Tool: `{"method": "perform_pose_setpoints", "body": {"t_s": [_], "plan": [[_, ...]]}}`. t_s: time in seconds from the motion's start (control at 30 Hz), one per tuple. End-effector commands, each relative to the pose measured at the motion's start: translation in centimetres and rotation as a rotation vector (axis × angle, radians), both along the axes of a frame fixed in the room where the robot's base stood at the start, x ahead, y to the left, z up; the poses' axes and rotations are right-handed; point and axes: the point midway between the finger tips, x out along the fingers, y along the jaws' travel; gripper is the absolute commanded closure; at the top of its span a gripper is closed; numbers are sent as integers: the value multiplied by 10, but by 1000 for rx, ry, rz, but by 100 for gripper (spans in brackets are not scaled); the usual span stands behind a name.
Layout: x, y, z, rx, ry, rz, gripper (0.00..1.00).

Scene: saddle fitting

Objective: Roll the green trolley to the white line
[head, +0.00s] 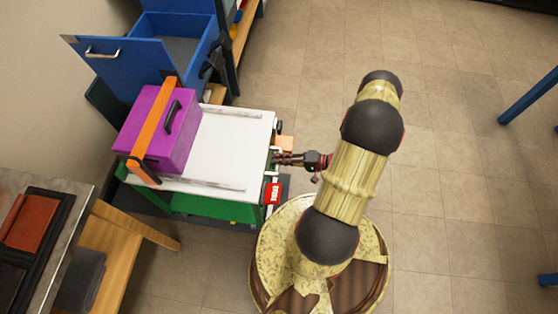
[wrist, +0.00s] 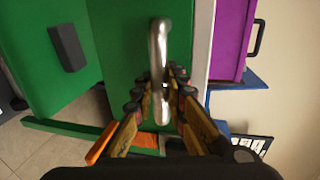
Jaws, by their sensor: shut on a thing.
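The green trolley (head: 215,208) has a white top (head: 235,140) and stands left of centre in the head view. A purple box (head: 165,140) with an orange strap (head: 155,130) over it sits on the left part of the top. My gripper (head: 280,159) is at the trolley's right end. In the wrist view my gripper (wrist: 160,88) has its fingers on both sides of a silver handle (wrist: 158,45) in front of the trolley's green panel (wrist: 125,50), and is shut on it. I cannot make out a white line on the floor.
A blue cabinet (head: 130,50) stands behind the trolley. A wooden bench (head: 115,245) is close at the lower left. A red labelled piece (head: 272,193) is at the trolley's near right corner. The tiled floor (head: 450,150) on the right is mostly clear, with blue posts (head: 530,95) at the edge.

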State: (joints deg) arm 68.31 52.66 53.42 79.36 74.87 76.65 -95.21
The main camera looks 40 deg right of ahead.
Motion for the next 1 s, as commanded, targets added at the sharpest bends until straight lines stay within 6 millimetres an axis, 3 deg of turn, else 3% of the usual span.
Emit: {"method": "perform_pose_setpoints", "body": {"t_s": [0.13, 0.17, 0.43, 0.77, 1.0], "plan": [[0, 0, -1, -2, 2, 0, 100], [0, 0, -1, -2, 2, 0, 85], [0, 0, -1, -1, 1, 0, 69], [-1, -1, 0, -1, 1, -1, 69], [-22, -19, 6, -3, -1, -4, 69]]}}
